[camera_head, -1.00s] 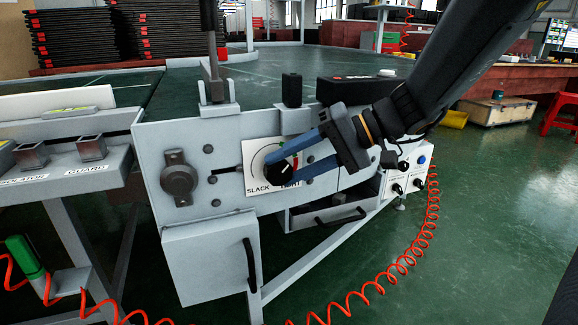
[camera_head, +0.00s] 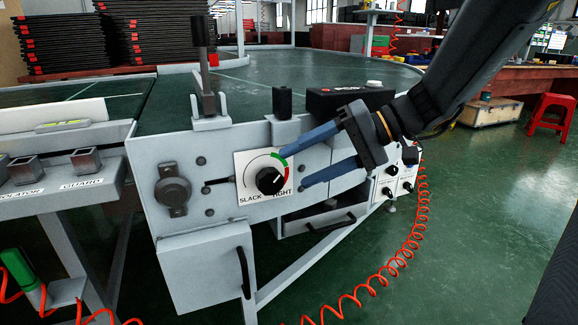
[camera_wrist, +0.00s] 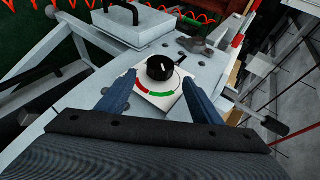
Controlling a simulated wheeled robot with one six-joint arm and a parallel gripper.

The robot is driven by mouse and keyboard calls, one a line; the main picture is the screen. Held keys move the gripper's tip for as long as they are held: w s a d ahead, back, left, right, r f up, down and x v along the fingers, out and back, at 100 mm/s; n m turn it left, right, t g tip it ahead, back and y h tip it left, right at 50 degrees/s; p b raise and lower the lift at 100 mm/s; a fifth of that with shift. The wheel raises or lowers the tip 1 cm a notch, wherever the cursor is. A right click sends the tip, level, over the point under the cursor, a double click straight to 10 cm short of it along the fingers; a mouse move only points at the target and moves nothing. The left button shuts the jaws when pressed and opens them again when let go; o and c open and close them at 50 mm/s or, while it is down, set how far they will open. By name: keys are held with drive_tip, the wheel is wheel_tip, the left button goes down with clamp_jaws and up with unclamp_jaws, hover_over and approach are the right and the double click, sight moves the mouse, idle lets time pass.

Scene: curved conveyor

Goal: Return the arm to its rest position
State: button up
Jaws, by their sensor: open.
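My gripper (camera_head: 278,172) has blue fingers, held apart and empty, in front of the end plate of the conveyor (camera_head: 222,150). Its fingertips are just right of a black round knob (camera_head: 269,181) on a white dial plate marked SLACK and TIGHT (camera_head: 247,192), with a green and red arc. In the wrist view the knob (camera_wrist: 160,67) sits between and beyond the open fingers (camera_wrist: 160,95), clear of both. The knob's white pointer mark is small in the head view. My arm reaches in from the upper right.
A black box with a pale button (camera_head: 350,98) stands on the conveyor edge close behind my gripper. A small control box (camera_head: 397,180) is at right below it. An upright post (camera_head: 206,90) stands at left. A red coiled hose (camera_head: 405,255) hangs at right; open floor lies beyond.

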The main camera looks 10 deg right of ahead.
drive_tip(key=shift+v, duration=0.95)
drive_tip(key=s+a+f+n+g+h, duration=0.1)
drive_tip(key=s+a+f+n+h, duration=0.35)
drive_tip(key=s, duration=0.75)
drive_tip(key=s+a+f+n+g+h, duration=0.1)
drive_tip(key=s+a+f+h, duration=0.6)
drive_tip(key=s, duration=0.4)
drive_tip(key=d+r+m+p, duration=0.3)
drive_tip(key=d+r+p, duration=0.7)
drive_tip(key=r+p, duration=0.4)
drive_tip(key=d+r+m+p, duration=0.3)
drive_tip(key=d+r+p, duration=0.7)
drive_tip(key=p, duration=1.3)
drive_tip(key=shift+r, duration=2.3)
drive_tip(key=shift+h, duration=0.25)
